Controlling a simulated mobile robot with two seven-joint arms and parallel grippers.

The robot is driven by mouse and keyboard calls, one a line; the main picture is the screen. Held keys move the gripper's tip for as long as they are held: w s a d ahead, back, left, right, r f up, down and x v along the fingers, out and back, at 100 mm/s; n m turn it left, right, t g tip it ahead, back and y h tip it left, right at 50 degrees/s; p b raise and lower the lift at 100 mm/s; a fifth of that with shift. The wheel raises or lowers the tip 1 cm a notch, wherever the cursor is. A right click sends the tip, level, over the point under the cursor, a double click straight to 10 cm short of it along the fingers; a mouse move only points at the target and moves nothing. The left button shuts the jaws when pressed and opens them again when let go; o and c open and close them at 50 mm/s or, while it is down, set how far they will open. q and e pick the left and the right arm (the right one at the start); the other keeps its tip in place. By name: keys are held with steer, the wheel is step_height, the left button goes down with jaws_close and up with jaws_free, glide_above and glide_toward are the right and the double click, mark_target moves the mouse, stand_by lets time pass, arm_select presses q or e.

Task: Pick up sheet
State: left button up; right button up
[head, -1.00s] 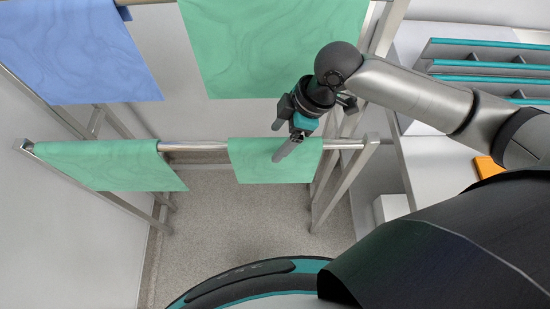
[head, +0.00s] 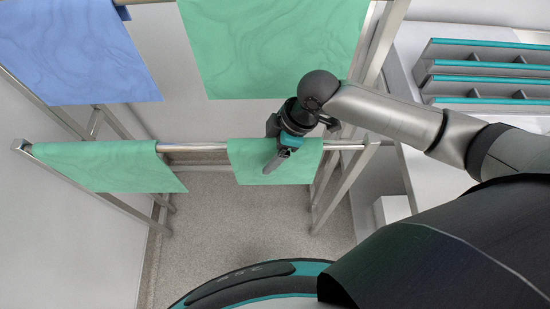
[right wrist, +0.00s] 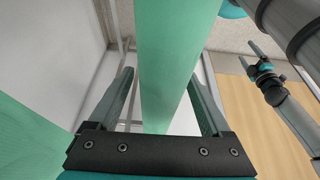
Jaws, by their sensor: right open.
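Small green sheets hang over the lower metal rail in the head view: one on the right (head: 300,165) and one on the left (head: 105,165). A larger green sheet (head: 270,45) and a blue sheet (head: 75,55) hang higher up. My right gripper (head: 270,166) is at the small right sheet, over its left part. In the right wrist view, my right gripper (right wrist: 162,82) is open, with a green sheet (right wrist: 172,50) between its fingers. I cannot tell whether the fingers touch it. My left gripper (right wrist: 252,58) shows small at the right there, its fingers apart and empty.
The metal rack's lower rail (head: 195,147) is bare between the two small sheets. Grey racks with teal edges (head: 485,70) stand on a white surface at the right. A white box (head: 392,208) is below it. Speckled floor (head: 240,225) is clear under the rail.

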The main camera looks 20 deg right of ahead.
steer(key=shift+f, duration=0.2)
stand_by(0.3)
steer(key=shift+c, duration=0.3)
jaws_close()
stand_by(0.5)
